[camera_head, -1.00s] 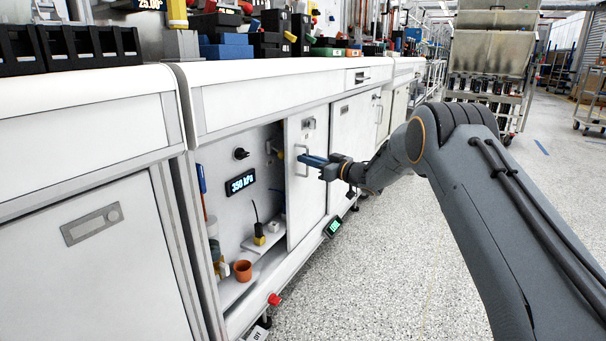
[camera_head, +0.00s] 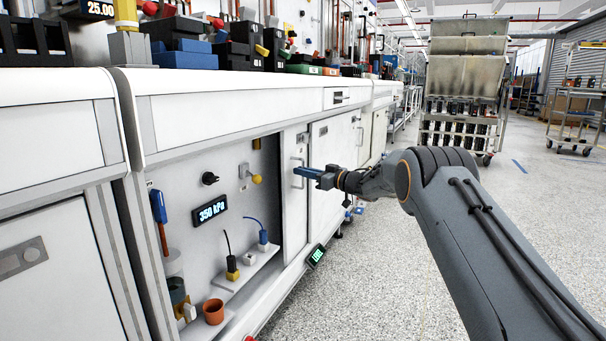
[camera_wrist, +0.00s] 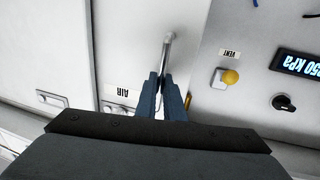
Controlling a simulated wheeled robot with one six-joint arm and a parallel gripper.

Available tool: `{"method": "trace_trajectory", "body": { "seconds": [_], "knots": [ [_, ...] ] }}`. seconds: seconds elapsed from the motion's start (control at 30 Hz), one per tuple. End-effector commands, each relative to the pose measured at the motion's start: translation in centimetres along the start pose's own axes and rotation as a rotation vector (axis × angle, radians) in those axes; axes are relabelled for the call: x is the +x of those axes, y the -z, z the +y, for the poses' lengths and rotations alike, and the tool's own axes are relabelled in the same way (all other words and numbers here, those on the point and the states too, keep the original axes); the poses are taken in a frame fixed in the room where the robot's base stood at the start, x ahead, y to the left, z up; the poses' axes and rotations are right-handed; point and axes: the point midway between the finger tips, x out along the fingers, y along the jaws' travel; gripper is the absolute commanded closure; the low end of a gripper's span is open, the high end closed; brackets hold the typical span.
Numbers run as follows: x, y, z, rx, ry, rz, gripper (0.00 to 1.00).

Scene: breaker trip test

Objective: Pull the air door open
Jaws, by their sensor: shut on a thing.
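The air door (camera_head: 294,205) is a white sliding panel in the bench front. It stands slid toward the far right, with the compartment open to its left. Its metal handle (camera_head: 297,163) is upright. My gripper (camera_head: 300,172) is shut on this handle from the right. In the wrist view the door (camera_wrist: 125,50) carries an upside-down AIR label, and the blue fingers of my gripper (camera_wrist: 164,82) close around the handle bar (camera_wrist: 167,48).
A green-lit display (camera_head: 316,255) sits at the lower bench edge.

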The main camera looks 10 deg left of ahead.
Motion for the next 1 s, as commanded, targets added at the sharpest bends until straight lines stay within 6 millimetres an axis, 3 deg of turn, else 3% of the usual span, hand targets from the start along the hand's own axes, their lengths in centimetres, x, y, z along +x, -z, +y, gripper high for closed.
{"method": "trace_trajectory", "body": {
  "seconds": [0.07, 0.1, 0.2, 0.57, 1.0],
  "knots": [
    [0.2, -0.1, -0.3, 0.0, 0.006, -0.001, 1.0],
    [0.2, -0.1, -0.3, -0.001, 0.006, -0.001, 0.88],
    [0.1, 0.0, -0.1, -0.001, 0.003, 0.0, 0.73],
    [-0.9, 0.1, 0.4, 0.0, -0.004, 0.0, 0.73],
    [-7.2, 0.2, 0.4, 0.001, -0.004, 0.0, 0.73]
  ]
}}
